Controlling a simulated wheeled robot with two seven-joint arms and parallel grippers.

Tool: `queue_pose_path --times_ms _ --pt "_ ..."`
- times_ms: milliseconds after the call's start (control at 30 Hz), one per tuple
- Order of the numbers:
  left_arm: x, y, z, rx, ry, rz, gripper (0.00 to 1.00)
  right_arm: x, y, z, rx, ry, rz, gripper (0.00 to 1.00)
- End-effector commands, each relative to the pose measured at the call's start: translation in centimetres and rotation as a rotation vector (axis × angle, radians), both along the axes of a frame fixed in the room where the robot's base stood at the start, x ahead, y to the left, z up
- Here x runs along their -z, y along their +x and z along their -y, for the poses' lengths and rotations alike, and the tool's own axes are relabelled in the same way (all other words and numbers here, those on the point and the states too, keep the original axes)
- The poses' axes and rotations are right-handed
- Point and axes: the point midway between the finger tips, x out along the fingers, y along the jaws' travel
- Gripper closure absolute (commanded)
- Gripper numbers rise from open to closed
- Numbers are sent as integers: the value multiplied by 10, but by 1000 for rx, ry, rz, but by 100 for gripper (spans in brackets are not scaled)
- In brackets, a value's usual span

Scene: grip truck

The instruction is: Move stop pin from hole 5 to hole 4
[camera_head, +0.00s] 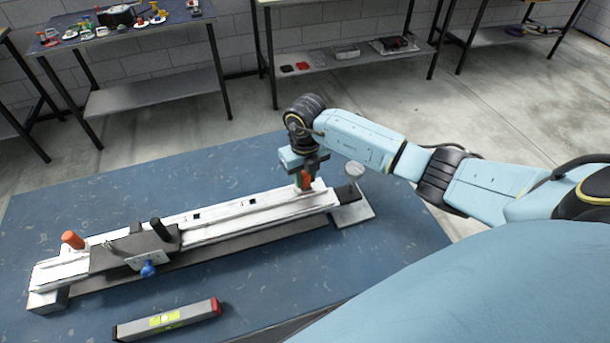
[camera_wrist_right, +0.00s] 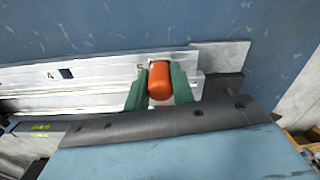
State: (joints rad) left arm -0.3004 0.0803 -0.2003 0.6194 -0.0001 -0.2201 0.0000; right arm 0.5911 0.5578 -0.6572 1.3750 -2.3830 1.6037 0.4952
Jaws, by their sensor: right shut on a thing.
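The orange stop pin (camera_head: 306,180) stands at the right part of the silver rail (camera_head: 215,228). My right gripper (camera_head: 303,176) comes down over the rail and is shut on this pin. In the right wrist view the green fingers of the gripper (camera_wrist_right: 160,88) close on both sides of the stop pin (camera_wrist_right: 160,80). I cannot see whether its lower end is in the hole. Hole 4 (camera_wrist_right: 66,73), a dark square beside the printed "4", is open and empty to the left of the pin. My left gripper is not in view.
A carriage with a black handle (camera_head: 162,230) and blue knob (camera_head: 148,270) sits on the rail's left part. An orange knob (camera_head: 72,239) stands at the left end. A spirit level (camera_head: 167,319) lies in front on the blue table (camera_head: 250,275). A grey post (camera_head: 354,172) stands at right.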

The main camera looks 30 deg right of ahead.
Motion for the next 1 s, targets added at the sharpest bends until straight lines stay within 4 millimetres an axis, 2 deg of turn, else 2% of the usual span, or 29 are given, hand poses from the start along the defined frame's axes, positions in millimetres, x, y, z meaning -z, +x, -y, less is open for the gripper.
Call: queue_pose_path --times_ms 1000 --pt "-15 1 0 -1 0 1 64 -18 0 0 0 0 1 97"
